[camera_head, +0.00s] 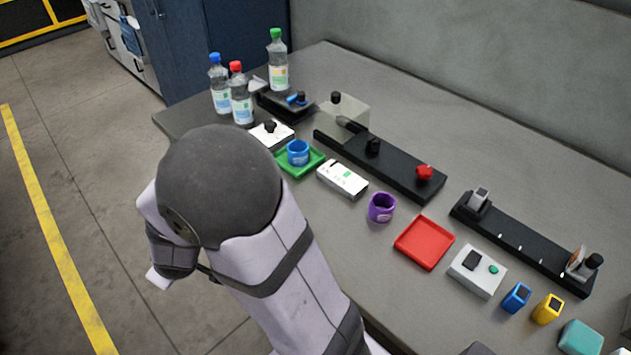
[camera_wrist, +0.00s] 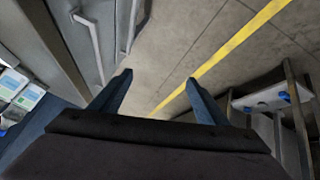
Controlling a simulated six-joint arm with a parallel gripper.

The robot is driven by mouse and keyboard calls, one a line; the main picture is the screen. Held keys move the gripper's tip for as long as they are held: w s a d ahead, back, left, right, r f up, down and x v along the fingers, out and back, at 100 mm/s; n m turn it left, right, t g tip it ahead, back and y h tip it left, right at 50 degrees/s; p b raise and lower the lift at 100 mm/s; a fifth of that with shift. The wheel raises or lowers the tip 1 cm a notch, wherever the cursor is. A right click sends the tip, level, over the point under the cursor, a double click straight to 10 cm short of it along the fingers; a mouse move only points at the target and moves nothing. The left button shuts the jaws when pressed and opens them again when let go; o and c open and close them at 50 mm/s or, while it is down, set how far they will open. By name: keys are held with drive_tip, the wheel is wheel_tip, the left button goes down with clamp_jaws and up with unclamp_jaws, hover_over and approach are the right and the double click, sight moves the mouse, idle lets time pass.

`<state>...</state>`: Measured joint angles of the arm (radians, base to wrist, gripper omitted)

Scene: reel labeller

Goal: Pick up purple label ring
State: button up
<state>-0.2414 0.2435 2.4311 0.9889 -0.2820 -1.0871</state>
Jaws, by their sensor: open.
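The purple label ring (camera_head: 382,208) stands on the grey table in the head view, between a white box and a red tray. It is a short, open-topped cylinder with a pale mark on its side. My gripper (camera_wrist: 157,88) shows in the wrist view with two blue fingers spread apart and nothing between them. It points at the floor and cabinets, away from the table top. In the head view my arm hides most of the gripper, left of the table and well apart from the ring. The ring is not in the wrist view.
Left of the ring are a white box (camera_head: 342,180) and a blue ring (camera_head: 298,152) on a green tray (camera_head: 287,168). A red tray (camera_head: 424,243) lies right of it. Black rail devices (camera_head: 400,170) stand behind. Several bottles (camera_head: 240,98) stand at the far left corner.

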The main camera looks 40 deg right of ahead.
drive_tip(key=s+d+r+m+g+h+p, duration=0.1)
drive_tip(key=s+d+r+m+h+p, duration=0.2)
drive_tip(key=d, duration=0.5)
drive_tip(key=s+d+r+m+h+p, duration=0.1)
drive_tip(key=d+r+m+h+p, duration=0.25)
drive_tip(key=d, duration=0.55)
drive_tip(key=s+d+r+m+g+h+p, duration=0.3)
drive_tip(key=s+d+r+g+h+p, duration=0.2)
drive_tip(key=s+d+r+h+p, duration=0.45)
drive_tip(key=m+g+y+b, duration=0.25)
drive_tip(key=m+b, duration=0.25)
drive_tip(key=m, duration=0.6)
approach(388, 199)
drive_tip(key=d, duration=0.2)
drive_tip(key=d+t, duration=0.1)
drive_tip(key=shift+s+d+r+y, duration=0.15)
drive_tip(key=shift+d+r+y, duration=0.05)
drive_tip(key=shift+d+y, duration=0.15)
drive_tip(key=shift+s+f+m, duration=0.2)
drive_tip(key=shift+f+m, duration=0.15)
drive_tip(key=shift+f, duration=0.25)
drive_tip(key=shift+d, duration=0.1)
drive_tip(key=shift+d, duration=0.1)
